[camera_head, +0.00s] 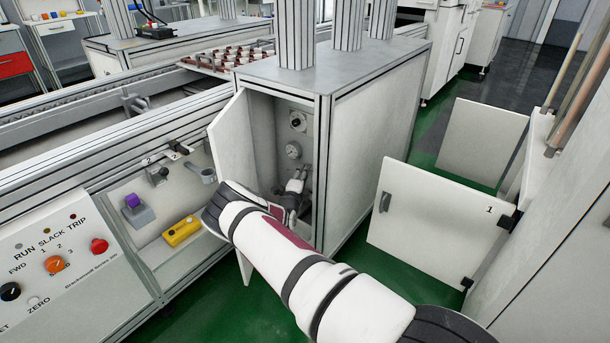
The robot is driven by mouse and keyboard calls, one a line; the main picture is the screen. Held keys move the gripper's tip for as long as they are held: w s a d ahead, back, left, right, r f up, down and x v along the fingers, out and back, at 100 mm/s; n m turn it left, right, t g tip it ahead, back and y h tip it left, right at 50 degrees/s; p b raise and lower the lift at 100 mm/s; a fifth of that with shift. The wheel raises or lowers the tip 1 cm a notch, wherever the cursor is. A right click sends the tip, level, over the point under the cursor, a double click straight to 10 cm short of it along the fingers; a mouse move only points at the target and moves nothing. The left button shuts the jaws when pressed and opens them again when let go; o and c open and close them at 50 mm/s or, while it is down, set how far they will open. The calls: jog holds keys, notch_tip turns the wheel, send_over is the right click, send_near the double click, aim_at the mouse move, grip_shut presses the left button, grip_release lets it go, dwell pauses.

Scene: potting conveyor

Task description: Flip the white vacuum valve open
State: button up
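The cabinet (362,140) stands open in the middle, its white door (232,142) swung out to the left. Inside, a dark round fitting on a pale plate (298,122) sits high on the back wall, with a round white gauge-like dial (293,151) below it. My arm reaches in from the lower right, and my gripper (300,178) is inside the lower part of the opening, below the dial. Its fingers are small and partly hidden, so their opening and any contact are unclear. I cannot single out the white vacuum valve; my gripper and wrist cover that lower area.
Left of the cabinet is a recess with a purple-topped grey block (133,202) and a yellow block (181,231). A control panel (60,265) is at lower left. A white door marked 1 (430,225) stands open at right. Green floor shows between.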

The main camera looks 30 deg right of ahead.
jog(key=shift+b+x, duration=0.3)
jog(key=shift+x, duration=0.95)
grip_shut()
